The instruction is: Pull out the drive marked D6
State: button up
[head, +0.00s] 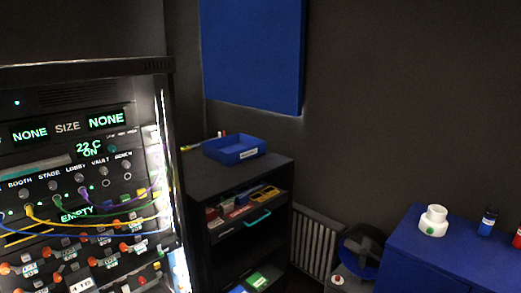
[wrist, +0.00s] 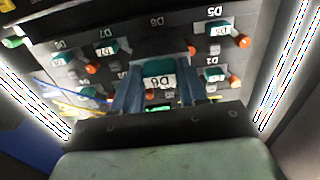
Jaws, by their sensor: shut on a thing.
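The D6 drive (wrist: 158,68) has a teal and white front with an upside-down label, in the middle of the wrist view. My gripper (wrist: 160,86) is shut on this front, one blue finger on each side. A dark body shows behind the front, so the drive appears to stand out from the panel; how far is unclear. The panel label D6 (wrist: 157,22) is above it in the picture. The gripper does not show in the head view.
Neighbouring drives with orange latches sit close by, D5 (wrist: 218,31) on the right and D7 (wrist: 118,46) on the left. Coloured cables (head: 100,222) cross the rack front. A shelf with a blue tray (head: 234,149) and a blue cabinet (head: 440,255) stand to the right.

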jog(key=shift+v, duration=2)
